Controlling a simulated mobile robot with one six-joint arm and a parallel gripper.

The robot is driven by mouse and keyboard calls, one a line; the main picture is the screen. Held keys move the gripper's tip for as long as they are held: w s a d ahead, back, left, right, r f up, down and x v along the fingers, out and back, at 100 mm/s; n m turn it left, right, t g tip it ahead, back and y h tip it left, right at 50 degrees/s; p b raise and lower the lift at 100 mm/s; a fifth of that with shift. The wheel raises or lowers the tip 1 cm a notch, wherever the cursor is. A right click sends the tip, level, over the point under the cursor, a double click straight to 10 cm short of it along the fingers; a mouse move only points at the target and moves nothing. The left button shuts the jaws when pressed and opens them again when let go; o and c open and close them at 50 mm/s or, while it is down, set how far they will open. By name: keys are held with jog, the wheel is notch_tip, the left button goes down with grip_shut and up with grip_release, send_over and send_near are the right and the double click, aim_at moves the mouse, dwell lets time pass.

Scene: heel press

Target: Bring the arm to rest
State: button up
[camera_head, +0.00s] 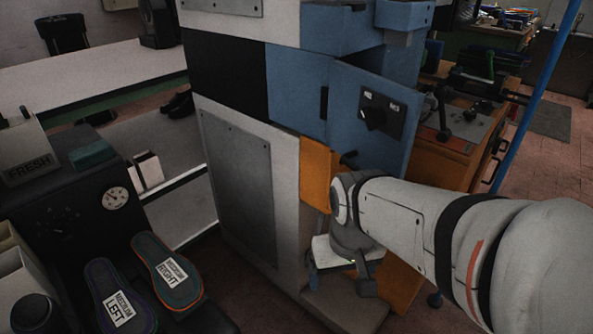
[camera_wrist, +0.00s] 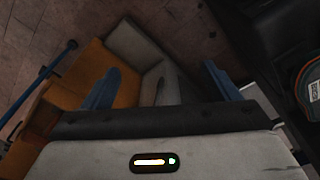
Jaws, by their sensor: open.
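My arm (camera_head: 410,215) reaches in from the right edge of the head view, in front of the heel press (camera_head: 238,180). Its wrist bends down beside the orange panel (camera_head: 314,175) of the press. My gripper (camera_wrist: 161,84) shows in the wrist view with its two blue fingers spread wide. Nothing is between the fingers. It points down, with floor and the lower part of the machine below. In the head view the fingers are mostly hidden behind the wrist and cannot be made out clearly.
Two insoles, marked left (camera_head: 119,297) and right (camera_head: 168,271), lie side by side at lower left. A dark unit with a gauge (camera_head: 115,198) stands behind them. A blue pole (camera_head: 535,92) and an orange-brown workbench (camera_head: 436,160) stand at right. A white table (camera_head: 85,75) is at back left.

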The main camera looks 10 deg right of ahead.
notch_tip(320, 180, up, 22)
jog(key=t+p, duration=0.1)
jog(key=p, duration=1.8)
jog(key=shift+d, duration=0.15)
jog(key=shift+c, duration=0.4)
